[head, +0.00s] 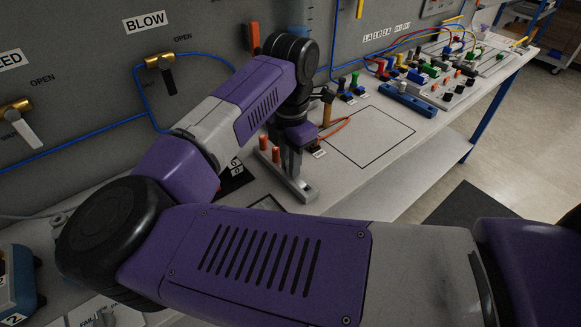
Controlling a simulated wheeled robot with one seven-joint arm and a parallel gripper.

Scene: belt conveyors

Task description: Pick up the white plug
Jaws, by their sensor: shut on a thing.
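My gripper (292,148) points down at the end of my purple and grey arm, close over a small grey stand (302,190) on the bench. Its jaws are small in the picture and partly covered by my wrist. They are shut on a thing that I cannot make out. I cannot pick out the white plug for certain; any plug between the jaws is hidden. Two orange pegs (276,154) stand just left of the gripper.
A grey panel (90,50) with valves and blue tubing stands behind. Colored plugs and cables (430,75) crowd the bench's far end. An orange cable loop (335,128) lies beside the gripper.

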